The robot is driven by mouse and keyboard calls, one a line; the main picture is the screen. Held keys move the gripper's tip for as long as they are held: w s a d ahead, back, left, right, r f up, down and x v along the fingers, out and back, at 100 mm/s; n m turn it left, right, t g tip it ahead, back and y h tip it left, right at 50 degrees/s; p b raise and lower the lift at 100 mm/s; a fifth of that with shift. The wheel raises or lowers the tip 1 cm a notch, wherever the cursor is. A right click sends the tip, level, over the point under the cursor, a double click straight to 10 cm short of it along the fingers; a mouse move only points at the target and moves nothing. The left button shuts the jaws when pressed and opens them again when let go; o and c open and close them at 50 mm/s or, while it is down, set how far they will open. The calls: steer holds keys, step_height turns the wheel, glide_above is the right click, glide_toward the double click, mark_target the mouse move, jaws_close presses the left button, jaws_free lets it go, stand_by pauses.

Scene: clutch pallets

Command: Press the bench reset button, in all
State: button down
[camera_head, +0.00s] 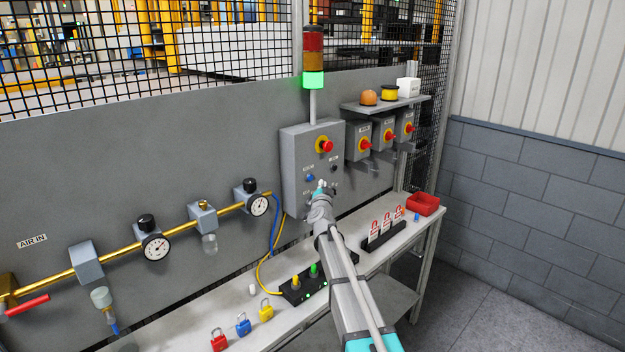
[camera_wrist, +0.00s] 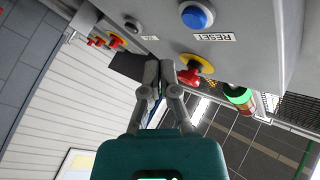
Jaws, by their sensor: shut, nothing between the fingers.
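The blue reset button (camera_head: 310,178) is on the front of a grey control box (camera_head: 295,150), below a red emergency-stop knob (camera_head: 326,146) on a yellow disc. In the wrist view the blue button (camera_wrist: 197,15) is at the top, beside a "RESET" label (camera_wrist: 214,37). The red knob (camera_wrist: 190,75) shows there close to the fingers. My gripper (camera_wrist: 160,68) is shut and empty, its fingertips apart from the blue button in the picture. In the head view my gripper (camera_head: 320,188) is in front of the lower part of the box and hides some of it.
A stack light (camera_head: 313,80) above the box glows green. Several smaller boxes with red knobs (camera_head: 364,144) are to the right under a shelf (camera_head: 385,104). The bench (camera_head: 190,325) holds padlocks (camera_head: 243,325), a red tray (camera_head: 423,204) and tags. Brass piping with gauges (camera_head: 156,247) is at left.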

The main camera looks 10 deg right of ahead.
steer(key=shift+s+d, duration=0.6)
steer(key=shift+s, duration=0.25)
steer(key=s+a+f+n+g+y, duration=0.3)
steer(key=s+f+n+g, duration=0.15)
steer(key=s+f, duration=0.35)
steer(key=s+a+f+n+g+y, duration=0.4)
steer(key=s+f+g, duration=0.15)
steer(key=s, duration=0.45)
steer(key=s+d+f+g+h, duration=0.1)
steer(key=s+d+f+g, duration=0.1)
steer(key=s, duration=0.6)
steer(key=s+d+f+g+h, duration=0.1)
steer(key=s+d+f+g, duration=0.1)
steer(key=s, duration=0.7)
steer(key=s+d+f+g+h, duration=0.2)
steer(key=s+f+g, duration=0.2)
steer(key=s, duration=0.4)
steer(key=shift+s+d+f+n+g, duration=0.15)
steer(key=shift+s+d+n+g, duration=0.2)
steer(key=shift+g, duration=0.35)
steer(key=shift+w, duration=0.1)
